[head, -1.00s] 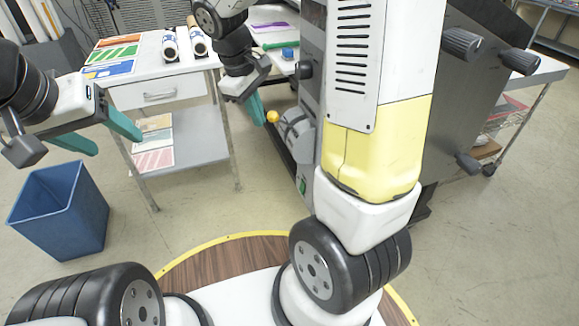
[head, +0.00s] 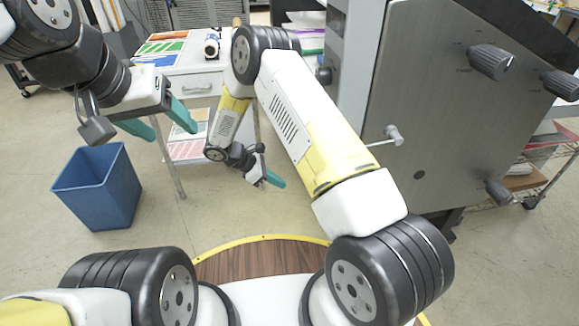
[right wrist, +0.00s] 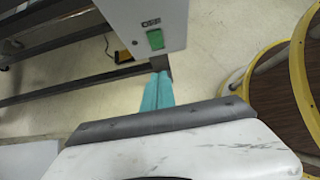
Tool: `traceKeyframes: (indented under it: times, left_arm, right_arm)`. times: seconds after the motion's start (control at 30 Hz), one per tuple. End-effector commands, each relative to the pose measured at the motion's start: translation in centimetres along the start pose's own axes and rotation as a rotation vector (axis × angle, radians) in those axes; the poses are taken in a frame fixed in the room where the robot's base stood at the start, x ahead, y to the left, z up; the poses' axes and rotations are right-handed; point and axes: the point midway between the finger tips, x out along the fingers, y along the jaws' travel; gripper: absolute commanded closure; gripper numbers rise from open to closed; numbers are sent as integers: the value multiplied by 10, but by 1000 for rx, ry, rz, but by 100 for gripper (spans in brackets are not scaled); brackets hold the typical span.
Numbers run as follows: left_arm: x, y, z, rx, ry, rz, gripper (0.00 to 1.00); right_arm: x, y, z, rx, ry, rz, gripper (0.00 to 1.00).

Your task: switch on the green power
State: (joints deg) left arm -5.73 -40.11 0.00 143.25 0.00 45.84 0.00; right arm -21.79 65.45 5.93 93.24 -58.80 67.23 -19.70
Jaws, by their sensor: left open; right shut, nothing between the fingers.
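The green power switch (right wrist: 155,39) is on the lower end of a light grey machine panel (right wrist: 165,14) in the right wrist view. A small dark label (right wrist: 150,22) is beside it. My right gripper (right wrist: 158,78) is shut and empty, its teal fingers pointing toward the panel, just below the switch in the picture; I cannot tell whether they touch it. In the head view the right gripper (head: 276,180) is low, above the floor, and the switch is not visible there.
The grey machine (head: 440,110) with black knobs (head: 493,62) stands at the right. A blue bin (head: 97,185) is on the floor at left. A white table (head: 190,85) with coloured sheets stands behind. Dark frame rails (right wrist: 60,85) run beside the panel. Open floor lies between.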

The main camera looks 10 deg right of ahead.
Motion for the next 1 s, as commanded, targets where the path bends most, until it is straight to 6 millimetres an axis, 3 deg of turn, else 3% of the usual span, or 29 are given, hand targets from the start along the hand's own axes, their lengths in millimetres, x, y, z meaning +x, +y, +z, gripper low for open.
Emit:
traceKeyframes:
  times: [0.43, 0.5, 0.7, 1.0]
  left_arm:
    - [0, 0, 0, 0, 0, 0, 38]
    - [0, 0, 0, 0, 0, 0, 38]
    - [0, 0, 0, 0, 0, 0, 38]
    - [0, 0, 0, 0, 0, 0, 38]
  right_arm:
    - [91, -2, 1, 2, 0, -5, 100]
    - [100, -1, 9, 4, 1, -4, 100]
    - [117, -1, 23, 3, 1, -3, 100]
    - [121, -1, 26, 2, 1, -2, 100]
